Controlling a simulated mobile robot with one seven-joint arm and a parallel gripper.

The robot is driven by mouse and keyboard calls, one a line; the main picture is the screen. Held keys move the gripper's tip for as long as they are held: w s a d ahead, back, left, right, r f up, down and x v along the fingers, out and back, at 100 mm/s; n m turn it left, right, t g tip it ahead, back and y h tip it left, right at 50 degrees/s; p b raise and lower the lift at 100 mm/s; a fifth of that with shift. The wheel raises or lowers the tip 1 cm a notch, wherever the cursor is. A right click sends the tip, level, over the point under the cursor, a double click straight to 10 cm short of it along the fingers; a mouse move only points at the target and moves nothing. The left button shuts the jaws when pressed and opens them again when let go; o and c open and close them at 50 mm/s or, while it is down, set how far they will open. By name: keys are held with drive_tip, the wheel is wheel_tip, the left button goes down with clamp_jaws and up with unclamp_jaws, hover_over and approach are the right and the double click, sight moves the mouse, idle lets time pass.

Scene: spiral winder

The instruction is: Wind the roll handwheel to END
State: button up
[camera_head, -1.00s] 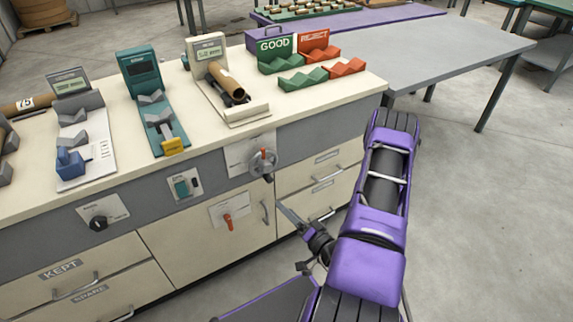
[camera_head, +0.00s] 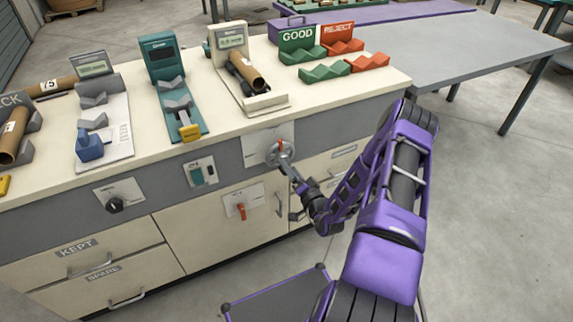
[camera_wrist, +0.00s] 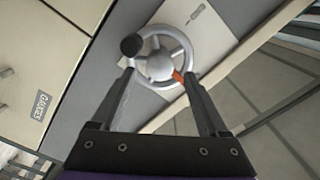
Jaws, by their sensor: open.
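The roll handwheel (camera_head: 280,153) is a grey spoked wheel with a red mark on a pale plate (camera_head: 257,146) on the bench front. It also shows in the wrist view (camera_wrist: 162,62), with a dark round knob (camera_wrist: 131,45) on the upper left of its rim and the red mark at its lower right. My gripper (camera_head: 289,168) is at the wheel's lower right in the head view. In the wrist view my open gripper (camera_wrist: 158,80) has one finger at each side of the wheel's lower part. I cannot tell whether the fingers touch the rim.
Below the wheel are a red lever (camera_head: 241,209) on a plate and a cabinet door handle (camera_head: 279,204). A switch box (camera_head: 199,172) and a black dial (camera_head: 115,204) are to the left. Cardboard tubes and stands occupy the bench top (camera_head: 222,125).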

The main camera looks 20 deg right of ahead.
drive_tip(key=shift+w, duration=1.5)
clamp_jaws()
